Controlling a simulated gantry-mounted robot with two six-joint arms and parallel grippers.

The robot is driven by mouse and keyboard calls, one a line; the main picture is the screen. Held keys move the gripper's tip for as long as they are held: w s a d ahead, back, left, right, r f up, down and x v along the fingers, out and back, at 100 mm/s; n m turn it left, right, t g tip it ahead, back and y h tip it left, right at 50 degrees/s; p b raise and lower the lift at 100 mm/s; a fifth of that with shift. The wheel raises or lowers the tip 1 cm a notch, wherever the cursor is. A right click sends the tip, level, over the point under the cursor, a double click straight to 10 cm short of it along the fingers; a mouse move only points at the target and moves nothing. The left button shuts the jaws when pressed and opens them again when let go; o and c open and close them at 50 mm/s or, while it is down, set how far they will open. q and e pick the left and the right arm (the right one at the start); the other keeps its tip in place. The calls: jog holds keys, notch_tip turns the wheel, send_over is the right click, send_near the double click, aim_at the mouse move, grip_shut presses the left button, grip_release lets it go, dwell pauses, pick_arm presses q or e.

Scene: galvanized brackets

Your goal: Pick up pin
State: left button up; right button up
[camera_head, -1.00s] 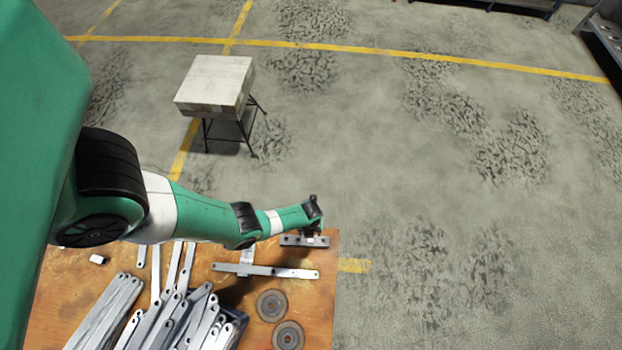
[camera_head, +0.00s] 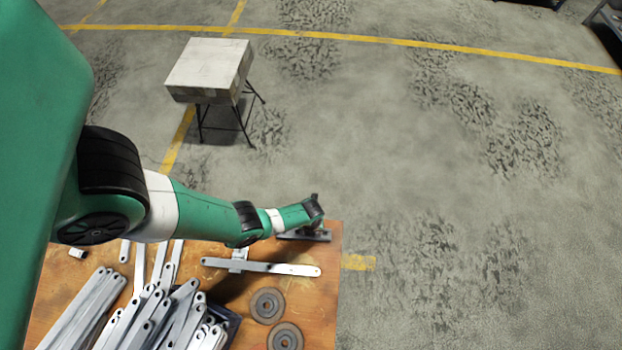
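My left arm comes in from the left across the wooden table. Its gripper (camera_head: 316,229) points down at a dark flat fixture block (camera_head: 291,235) near the table's far right corner. The fingers are small and dark against the block, so I cannot tell whether they are open or shut. I cannot make out a pin for certain; one at the fixture would be hidden by the gripper. A small pale piece (camera_head: 76,253) lies alone at the table's left; I cannot tell what it is. My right gripper is not in view.
A long flat bracket (camera_head: 290,269) lies crosswise in front of the fixture. Two grey discs (camera_head: 268,305) (camera_head: 285,337) lie at the table's right. Many brackets (camera_head: 145,322) are heaped at the front left, some in a dark bin (camera_head: 234,323). A stool (camera_head: 209,70) stands on the floor beyond.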

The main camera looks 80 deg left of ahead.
pick_arm(q)
jog(key=shift+r, duration=0.1)
grip_shut()
dwell(0.4)
